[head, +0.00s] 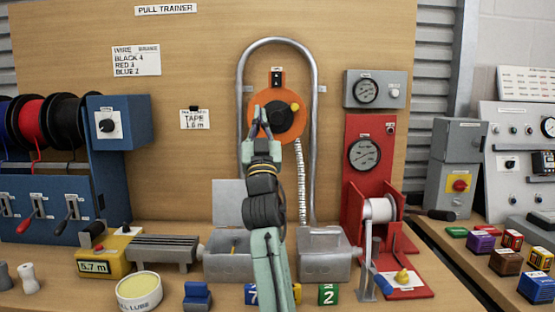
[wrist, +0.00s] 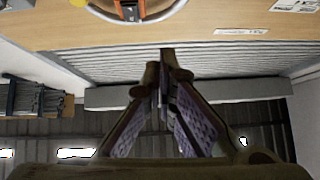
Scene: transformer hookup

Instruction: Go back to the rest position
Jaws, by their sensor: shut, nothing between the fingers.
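My gripper (head: 260,118) is raised in the middle of the head view, fingers pointing up, in front of the orange disc (head: 287,125) on the upright board. In the head view its fingertips overlap the disc's left part; I cannot tell the gap in depth. In the wrist view my gripper (wrist: 164,72) has its fingertips together with nothing between them. The orange disc's edge (wrist: 122,8) shows at the top of that view, apart from the fingers. My arm rises from the bottom of the head view and hides part of the bench.
A grey conduit loop (head: 318,120) frames the disc. Grey open boxes (head: 325,262) stand on either side of my arm. A red gauge stand (head: 370,135) with a white spool is at right, a blue wire-reel rack (head: 45,205) at left. A lube tub (head: 139,290) sits in front.

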